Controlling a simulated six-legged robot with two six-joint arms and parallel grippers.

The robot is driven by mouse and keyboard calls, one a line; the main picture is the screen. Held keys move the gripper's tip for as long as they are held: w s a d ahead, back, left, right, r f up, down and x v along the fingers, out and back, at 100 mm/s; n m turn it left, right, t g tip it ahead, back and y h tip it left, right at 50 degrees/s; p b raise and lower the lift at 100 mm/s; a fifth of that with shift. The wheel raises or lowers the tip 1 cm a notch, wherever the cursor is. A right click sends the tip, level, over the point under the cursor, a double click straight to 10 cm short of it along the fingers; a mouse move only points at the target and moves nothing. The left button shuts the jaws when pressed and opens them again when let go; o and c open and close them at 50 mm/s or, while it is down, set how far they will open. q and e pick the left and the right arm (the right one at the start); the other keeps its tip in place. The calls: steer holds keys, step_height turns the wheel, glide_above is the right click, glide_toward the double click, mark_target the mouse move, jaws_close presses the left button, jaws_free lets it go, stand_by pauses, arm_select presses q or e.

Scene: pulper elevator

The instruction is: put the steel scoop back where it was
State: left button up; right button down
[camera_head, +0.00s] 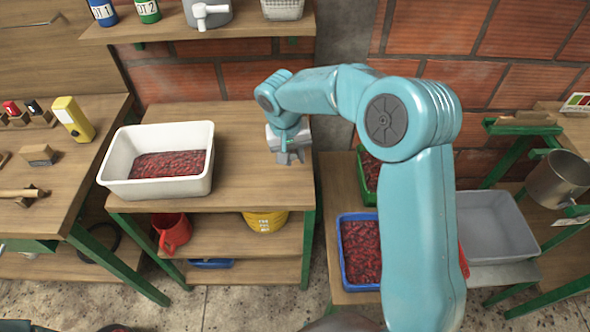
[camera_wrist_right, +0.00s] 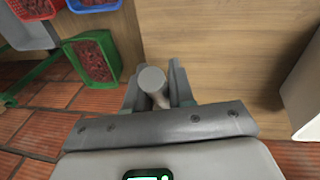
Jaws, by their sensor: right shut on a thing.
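My right gripper (camera_head: 290,157) is over the right part of the middle table's wooden top (camera_head: 247,183), to the right of the white tub (camera_head: 205,183). In the right wrist view its two fingers (camera_wrist_right: 155,88) are shut on a grey round-ended piece (camera_wrist_right: 152,77), which looks like the handle of the steel scoop. The rest of the scoop is hidden in both views. I cannot tell whether it touches the table. My left gripper is not in view.
The white tub holds red cherries. A blue crate (camera_head: 343,255) and a green crate (camera_head: 361,175) with cherries stand at the right, near an empty grey bin (camera_head: 525,236). A metal pot (camera_head: 556,180) hangs at far right. A shelf (camera_head: 245,30) runs above.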

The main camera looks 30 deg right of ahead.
step_height(320, 180, down, 6)
steer(key=shift+d+f, duration=0.1)
steer(key=shift+f, duration=0.15)
steer(key=shift+r, duration=0.1)
steer(key=c, duration=1)
jaws_free()
steer(key=shift+f, duration=0.2)
steer(key=shift+o, duration=0.2)
steer(key=shift+s+r, duration=0.1)
